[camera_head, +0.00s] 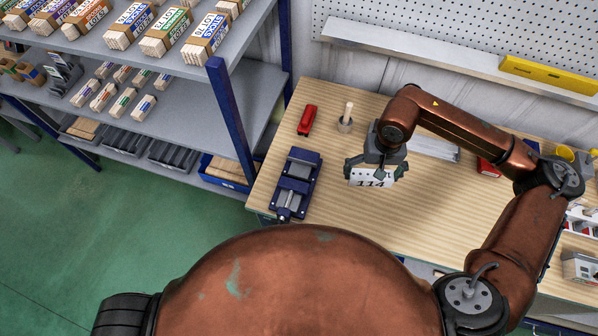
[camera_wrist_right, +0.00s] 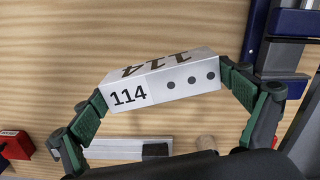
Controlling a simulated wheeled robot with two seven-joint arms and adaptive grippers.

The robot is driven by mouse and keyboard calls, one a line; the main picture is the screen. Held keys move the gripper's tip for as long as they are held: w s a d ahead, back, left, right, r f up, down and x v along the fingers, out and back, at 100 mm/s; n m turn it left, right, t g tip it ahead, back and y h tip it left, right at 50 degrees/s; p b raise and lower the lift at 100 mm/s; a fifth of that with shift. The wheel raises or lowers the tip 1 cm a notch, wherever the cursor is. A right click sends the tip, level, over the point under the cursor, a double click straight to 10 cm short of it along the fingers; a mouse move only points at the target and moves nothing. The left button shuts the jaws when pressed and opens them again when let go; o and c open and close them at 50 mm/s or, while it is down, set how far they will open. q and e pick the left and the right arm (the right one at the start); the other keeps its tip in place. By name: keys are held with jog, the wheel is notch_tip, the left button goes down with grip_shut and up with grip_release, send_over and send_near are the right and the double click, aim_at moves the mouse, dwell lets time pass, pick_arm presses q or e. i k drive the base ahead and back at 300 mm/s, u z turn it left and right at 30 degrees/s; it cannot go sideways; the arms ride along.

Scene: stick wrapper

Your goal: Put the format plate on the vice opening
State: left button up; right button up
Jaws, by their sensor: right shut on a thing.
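The format plate (camera_head: 370,179) is a white block marked 114 with dark dots. My right gripper (camera_head: 375,172) is shut on it and holds it over the wooden table, right of the vice. In the right wrist view the plate (camera_wrist_right: 165,80) sits between the two green-padded fingers of the gripper (camera_wrist_right: 168,92). The blue vice (camera_head: 296,184) with grey jaws stands near the table's left edge. Part of the vice (camera_wrist_right: 285,50) shows at the right of the right wrist view. My left gripper is not in view.
A blue-posted shelf (camera_head: 228,110) with stick bundles borders the table's left. The table (camera_head: 330,225) is clear between vice and plate.

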aim_at(299, 172)
jog(key=z, duration=0.45)
jog(key=k, duration=1.05)
jog(key=u, duration=0.8)
jog(key=i, duration=1.2)
jog(key=u, duration=0.1)
